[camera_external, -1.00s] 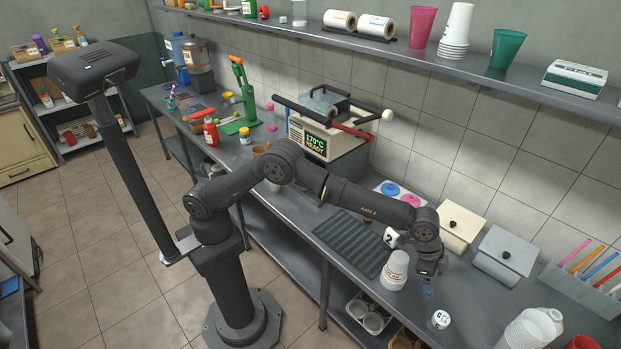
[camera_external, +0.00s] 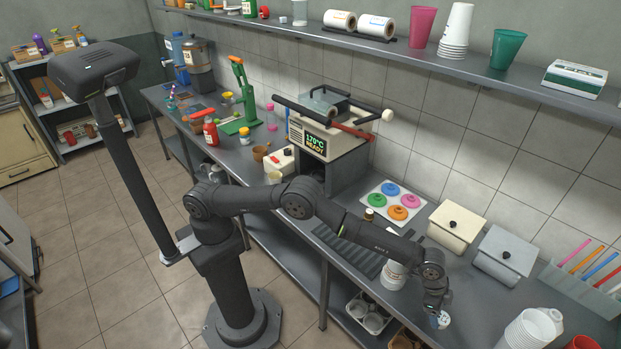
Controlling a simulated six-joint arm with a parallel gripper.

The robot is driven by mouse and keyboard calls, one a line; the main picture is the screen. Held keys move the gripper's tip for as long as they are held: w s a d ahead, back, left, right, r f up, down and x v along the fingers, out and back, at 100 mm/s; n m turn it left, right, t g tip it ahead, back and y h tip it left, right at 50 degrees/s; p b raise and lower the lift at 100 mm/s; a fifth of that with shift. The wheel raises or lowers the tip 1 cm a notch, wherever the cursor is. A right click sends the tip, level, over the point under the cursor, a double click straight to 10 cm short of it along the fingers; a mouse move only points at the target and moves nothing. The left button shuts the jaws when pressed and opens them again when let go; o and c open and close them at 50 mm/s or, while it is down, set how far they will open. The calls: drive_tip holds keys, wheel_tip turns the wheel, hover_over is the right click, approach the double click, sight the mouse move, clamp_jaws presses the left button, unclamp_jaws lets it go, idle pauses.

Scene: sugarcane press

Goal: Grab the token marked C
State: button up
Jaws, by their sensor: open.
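The token marked C (camera_external: 443,321) is a small white round piece on the counter, at the lower right of the external view. Its mark is partly covered by my gripper in this frame. My gripper (camera_external: 436,311) points down right at the token, with its fingers over or around the token's near-left side. The jaws are open. I cannot tell whether the fingers touch the token.
More stacked cups (camera_external: 527,332) are at the right. A dark ridged mat (camera_external: 343,245) and a tray of coloured lids (camera_external: 372,193) lie behind the arm. Dispenser boxes (camera_external: 503,256) line the wall.

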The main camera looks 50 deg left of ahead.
sight(440, 317)
drive_tip(key=shift+x, duration=1.55)
drive_tip(key=c, duration=1.1)
drive_tip(key=shift+r, duration=0.1)
